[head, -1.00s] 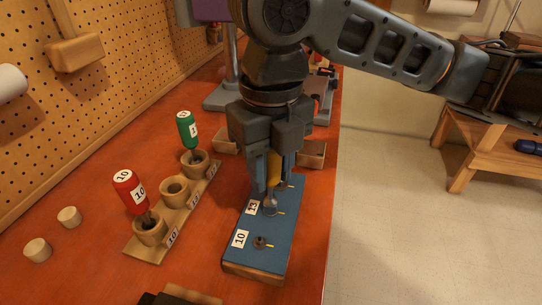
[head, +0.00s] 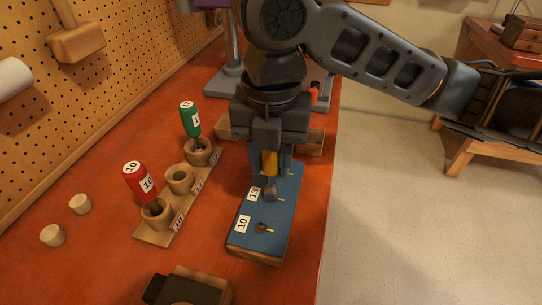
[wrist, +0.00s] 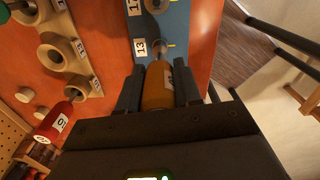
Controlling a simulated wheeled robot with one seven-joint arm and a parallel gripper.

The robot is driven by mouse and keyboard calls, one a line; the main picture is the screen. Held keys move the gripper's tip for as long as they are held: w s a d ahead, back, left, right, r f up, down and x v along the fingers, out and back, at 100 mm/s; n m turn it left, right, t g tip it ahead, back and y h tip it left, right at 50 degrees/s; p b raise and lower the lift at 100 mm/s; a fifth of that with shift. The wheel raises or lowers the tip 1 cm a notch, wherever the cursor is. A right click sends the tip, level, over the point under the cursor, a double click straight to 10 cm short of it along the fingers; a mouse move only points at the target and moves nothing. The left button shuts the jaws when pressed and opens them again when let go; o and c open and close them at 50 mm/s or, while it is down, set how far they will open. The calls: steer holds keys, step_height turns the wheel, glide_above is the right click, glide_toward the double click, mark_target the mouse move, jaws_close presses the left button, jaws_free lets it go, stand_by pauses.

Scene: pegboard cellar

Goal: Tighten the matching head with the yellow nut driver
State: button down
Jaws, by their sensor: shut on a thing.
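My gripper (head: 270,170) is shut on the yellow nut driver (head: 270,162), which is upright over the blue board (head: 284,207). In the wrist view the yellow handle (wrist: 157,88) sits between the two fingers. The driver's metal lower end is at the head beside the label 13 (head: 254,193). Whether it is fully seated on that head I cannot tell. Another head (head: 262,228) with a short yellow mark stands bare by the label 10 (head: 242,223). The far part of the board, with a label 17 (wrist: 133,6), is partly hidden by my gripper in the head view.
A wooden rack (head: 152,237) stands left of the board. It holds a red driver (head: 138,180) and a green driver (head: 190,118); its middle cup (head: 180,179) is empty. Two wooden pegs (head: 79,204) lie at left. A dark object (head: 187,287) is at the front edge.

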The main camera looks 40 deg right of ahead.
stand_by(0.3)
steer(key=shift+r+p, duration=3.1)
steer(key=shift+r, duration=0.45)
steer(key=c, duration=1.3)
jaws_free()
jaws_close()
